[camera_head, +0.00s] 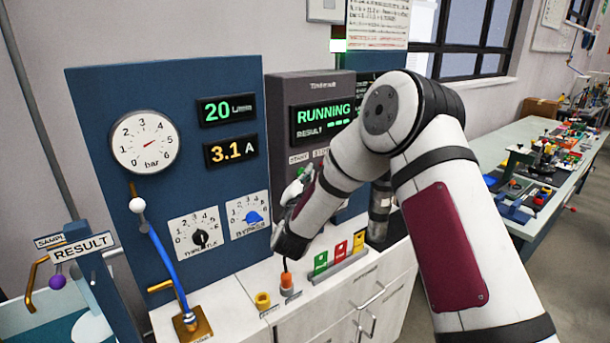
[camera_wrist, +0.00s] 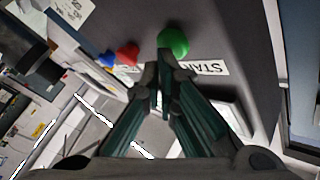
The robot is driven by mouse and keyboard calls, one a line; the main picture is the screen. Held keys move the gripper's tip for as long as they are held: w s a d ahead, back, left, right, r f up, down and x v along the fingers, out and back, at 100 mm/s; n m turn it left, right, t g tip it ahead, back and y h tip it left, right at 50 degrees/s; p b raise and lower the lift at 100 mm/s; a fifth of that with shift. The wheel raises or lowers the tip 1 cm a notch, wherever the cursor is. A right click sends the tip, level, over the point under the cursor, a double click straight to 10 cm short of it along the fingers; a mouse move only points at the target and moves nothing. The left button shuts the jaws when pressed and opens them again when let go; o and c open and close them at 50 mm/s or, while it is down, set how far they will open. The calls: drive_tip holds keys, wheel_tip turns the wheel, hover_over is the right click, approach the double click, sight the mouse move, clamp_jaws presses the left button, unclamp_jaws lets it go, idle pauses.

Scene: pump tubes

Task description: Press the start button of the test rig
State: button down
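The test rig (camera_head: 285,95) is a dark grey cabinet at the centre of the head view. Its screen (camera_head: 322,120) reads "RUNNING" in green, with "RESULT" and green dashes below. In the head view my gripper (camera_head: 302,182) is in front of the rig's face.
A red button (camera_wrist: 127,54) and a blue one (camera_wrist: 107,60) sit near the green one. A blue panel (camera_head: 95,100) with gauge and dials stands left of the rig. Coloured tags (camera_head: 340,252) and an orange fitting (camera_head: 287,281) stand on the white counter below.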

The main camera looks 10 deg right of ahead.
drive_tip(key=s+p, duration=0.1)
drive_tip(key=s+d+p, duration=0.1)
drive_tip(key=s, duration=0.1)
drive_tip(key=s+d+p, duration=0.1)
drive_tip(key=s, duration=0.1)
drive_tip(key=shift+s+d+f, duration=0.1)
drive_tip(key=shift+d, duration=0.1)
idle(0.6)
